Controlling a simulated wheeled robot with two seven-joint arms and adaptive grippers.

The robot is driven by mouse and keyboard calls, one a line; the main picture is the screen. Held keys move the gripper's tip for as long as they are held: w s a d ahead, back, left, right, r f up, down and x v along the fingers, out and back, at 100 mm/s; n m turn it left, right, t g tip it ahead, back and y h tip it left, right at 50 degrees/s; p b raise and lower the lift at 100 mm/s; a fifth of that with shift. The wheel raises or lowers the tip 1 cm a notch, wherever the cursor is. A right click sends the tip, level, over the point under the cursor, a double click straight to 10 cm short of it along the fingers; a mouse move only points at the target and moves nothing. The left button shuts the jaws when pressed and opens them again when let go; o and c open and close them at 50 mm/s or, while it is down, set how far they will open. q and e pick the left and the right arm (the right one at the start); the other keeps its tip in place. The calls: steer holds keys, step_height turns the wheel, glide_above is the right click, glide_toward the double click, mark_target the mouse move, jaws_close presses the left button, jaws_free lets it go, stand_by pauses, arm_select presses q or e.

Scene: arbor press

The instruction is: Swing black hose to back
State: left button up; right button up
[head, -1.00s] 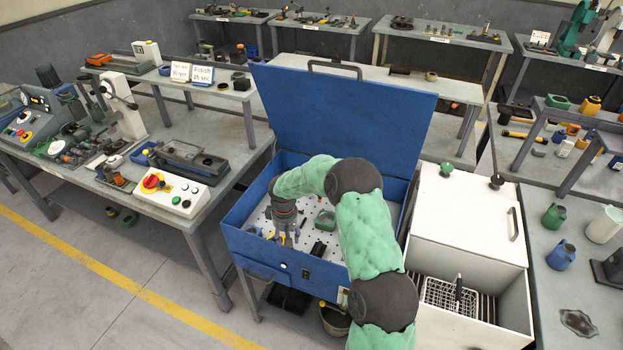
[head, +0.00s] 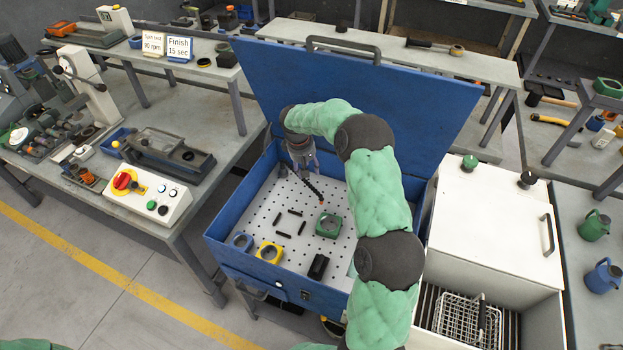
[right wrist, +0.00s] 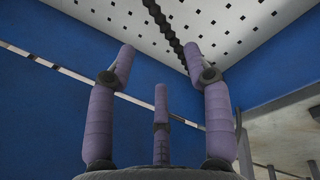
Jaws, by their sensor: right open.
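The black hose (head: 312,188) is a thin segmented line with an orange tip, inside the open blue box. It slants from beneath my right gripper (head: 301,170) down to the right, its tip near the green ring. Its upper end is hidden by the gripper. In the right wrist view the hose (right wrist: 167,26) runs from the top edge to the right-hand fingertip of my right gripper (right wrist: 160,58). The fingers are spread, with nothing held between them. I cannot tell whether that finger touches the hose. My left gripper is not in view.
The blue box (head: 216,222) has a raised lid (head: 420,95) behind my arm. A white cabinet (head: 490,225) stands to the right.

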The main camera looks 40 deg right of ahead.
mark_target(312, 186)
steer(key=f, duration=0.3)
steer(key=d+f, duration=0.1)
steer(key=f, duration=0.2)
steer(key=f+b, duration=0.1)
steer(key=f, duration=0.2)
steer(key=shift+d+f, duration=0.25)
steer(key=shift+d, duration=0.15)
steer(key=shift+c, duration=0.3)
jaws_close()
